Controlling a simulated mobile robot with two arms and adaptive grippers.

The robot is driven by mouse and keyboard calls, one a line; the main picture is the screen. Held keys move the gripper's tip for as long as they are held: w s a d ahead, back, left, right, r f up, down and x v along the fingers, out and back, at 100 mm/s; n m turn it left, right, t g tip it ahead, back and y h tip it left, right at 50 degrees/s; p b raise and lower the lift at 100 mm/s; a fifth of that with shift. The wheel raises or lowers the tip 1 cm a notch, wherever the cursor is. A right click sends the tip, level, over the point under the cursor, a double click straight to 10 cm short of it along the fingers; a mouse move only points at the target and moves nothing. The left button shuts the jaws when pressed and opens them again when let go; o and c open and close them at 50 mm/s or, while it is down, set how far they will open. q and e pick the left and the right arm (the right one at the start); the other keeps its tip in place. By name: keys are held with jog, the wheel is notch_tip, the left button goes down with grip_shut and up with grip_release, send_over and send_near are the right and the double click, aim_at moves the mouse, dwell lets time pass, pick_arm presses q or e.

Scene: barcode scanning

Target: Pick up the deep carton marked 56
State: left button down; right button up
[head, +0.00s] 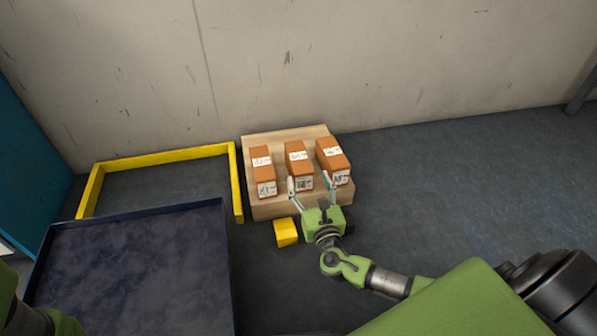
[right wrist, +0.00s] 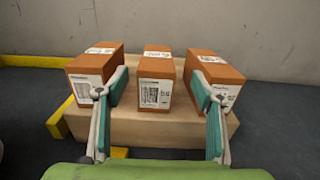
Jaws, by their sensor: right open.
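Three deep orange-brown cartons with white labels stand side by side on a light wooden stand: the left carton (head: 262,170), the middle carton (head: 298,163) and the right carton (head: 333,158). The label numbers are too small to read surely, so I cannot tell which is marked 56. My right gripper (head: 310,180) is open and empty at the front of the row. In the right wrist view its fingers (right wrist: 160,92) spread to either side of the middle carton (right wrist: 156,92), overlapping the left carton (right wrist: 90,78) and right carton (right wrist: 214,78) in the picture. My left gripper is out of view.
The wooden stand (head: 262,209) rests on the dark floor near the concrete wall (head: 290,60). A yellow block (head: 286,232) lies in front of it. A yellow frame (head: 160,158) and a dark blue-rimmed tray (head: 130,270) are to the left. The floor right of the stand is clear.

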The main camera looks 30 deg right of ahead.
aim_at(300, 160)
jog(key=b+x, duration=0.1)
jog(key=x, duration=0.3)
jog(key=shift+w+f+b, duration=0.1)
jog(key=shift+w+b, duration=0.1)
jog(key=shift+b, duration=0.1)
jog(key=b+x, duration=0.4)
jog(key=shift+w+a+f, duration=0.1)
jog(key=shift+w+f, duration=0.05)
jog(key=shift+w, duration=0.45)
jog(key=shift+r, duration=0.2)
jog(key=c, duration=1.7)
jog(key=shift+r, duration=0.1)
